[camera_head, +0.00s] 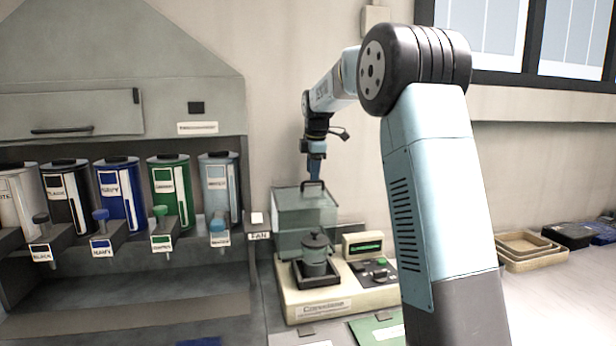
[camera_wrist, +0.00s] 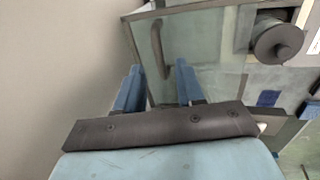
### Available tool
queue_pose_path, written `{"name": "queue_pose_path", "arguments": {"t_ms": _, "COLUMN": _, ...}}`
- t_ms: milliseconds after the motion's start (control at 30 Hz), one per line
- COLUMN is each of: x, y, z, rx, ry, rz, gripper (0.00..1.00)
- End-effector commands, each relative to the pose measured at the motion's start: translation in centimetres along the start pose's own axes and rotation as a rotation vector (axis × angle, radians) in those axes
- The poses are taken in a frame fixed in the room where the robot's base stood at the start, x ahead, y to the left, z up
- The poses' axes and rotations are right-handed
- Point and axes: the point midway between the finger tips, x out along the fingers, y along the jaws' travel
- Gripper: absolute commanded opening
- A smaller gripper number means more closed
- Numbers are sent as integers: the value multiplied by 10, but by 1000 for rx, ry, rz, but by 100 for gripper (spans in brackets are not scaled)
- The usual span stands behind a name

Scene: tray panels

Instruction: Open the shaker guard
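The shaker (camera_head: 300,300) is a cream machine on the counter with a display and buttons at its right. Its guard (camera_head: 290,207) is a greenish see-through box with a dark handle (camera_head: 323,185) on top. My gripper (camera_head: 315,176) points down just above the handle. In the wrist view my gripper (camera_wrist: 158,66) has two blue fingers apart, with the handle (camera_wrist: 160,48) lined up between them, beyond or at the tips. Contact is unclear.
Several coloured canisters (camera_head: 122,195) with taps stand in a rack at the left. A wall stands close behind the shaker. Wooden trays (camera_head: 535,262) and dark boxes (camera_head: 570,236) are at the right. A green panel (camera_head: 378,331) lies in front of the shaker.

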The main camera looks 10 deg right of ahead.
Motion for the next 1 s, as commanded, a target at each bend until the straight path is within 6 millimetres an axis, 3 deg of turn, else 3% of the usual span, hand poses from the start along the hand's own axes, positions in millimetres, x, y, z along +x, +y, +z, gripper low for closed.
{"name": "queue_pose_path", "arguments": {"t_ms": 200, "x": 20, "y": 0, "z": -1, "rx": -1, "ry": 0, "rz": 0, "gripper": 38}}
{"name": "queue_pose_path", "arguments": {"t_ms": 567, "x": 23, "y": 0, "z": -1, "rx": -1, "ry": 1, "rz": 0, "gripper": 38}}
{"name": "queue_pose_path", "arguments": {"t_ms": 1000, "x": 23, "y": 0, "z": -1, "rx": -1, "ry": 1, "rz": 1, "gripper": 0}}
